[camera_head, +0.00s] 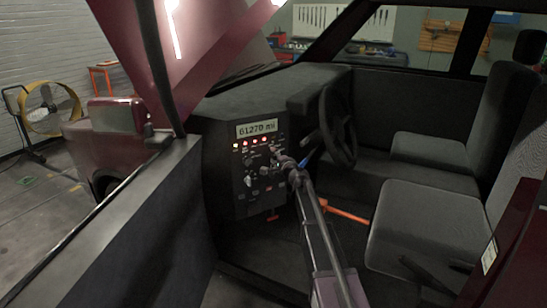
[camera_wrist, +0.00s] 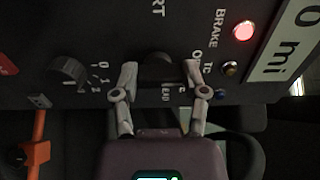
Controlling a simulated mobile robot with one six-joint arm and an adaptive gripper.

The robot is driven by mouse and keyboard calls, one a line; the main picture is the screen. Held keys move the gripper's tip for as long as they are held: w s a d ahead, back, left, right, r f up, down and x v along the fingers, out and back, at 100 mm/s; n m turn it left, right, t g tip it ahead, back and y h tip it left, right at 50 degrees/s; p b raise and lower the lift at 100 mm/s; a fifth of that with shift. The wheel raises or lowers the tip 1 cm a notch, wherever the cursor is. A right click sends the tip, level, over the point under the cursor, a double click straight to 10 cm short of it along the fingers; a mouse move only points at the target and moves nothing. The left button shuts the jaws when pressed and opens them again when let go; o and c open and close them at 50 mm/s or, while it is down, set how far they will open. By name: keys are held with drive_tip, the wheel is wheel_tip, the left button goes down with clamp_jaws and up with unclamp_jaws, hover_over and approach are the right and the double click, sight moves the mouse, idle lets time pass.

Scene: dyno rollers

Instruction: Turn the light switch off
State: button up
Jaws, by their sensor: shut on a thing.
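My gripper (camera_head: 281,158) reaches from the lower right to the dark control panel (camera_head: 238,185) left of the steering wheel. In the wrist view my gripper (camera_wrist: 161,72) has one finger on each side of a black knob (camera_wrist: 158,68) and is shut on it. Lettering ending in "EAD" shows just below the knob, and a "0" shows near the right fingertip. The fingers hide part of the marks, so I cannot tell the knob's exact setting. In the head view the gripper covers this knob.
Another knob (camera_wrist: 68,72), marked with numbers, sits left of the held one. A lit red BRAKE lamp (camera_wrist: 243,31) and the mileage display (camera_head: 257,128) are above. The steering wheel (camera_head: 338,125) stands close on the right. An orange lever (camera_head: 347,215) is below, by the seat (camera_head: 425,225).

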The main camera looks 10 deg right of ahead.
drive_tip(key=shift+w, duration=0.15)
drive_tip(key=o, duration=1.2)
drive_tip(key=shift+c, duration=0.2)
drive_tip(key=v, duration=1.2)
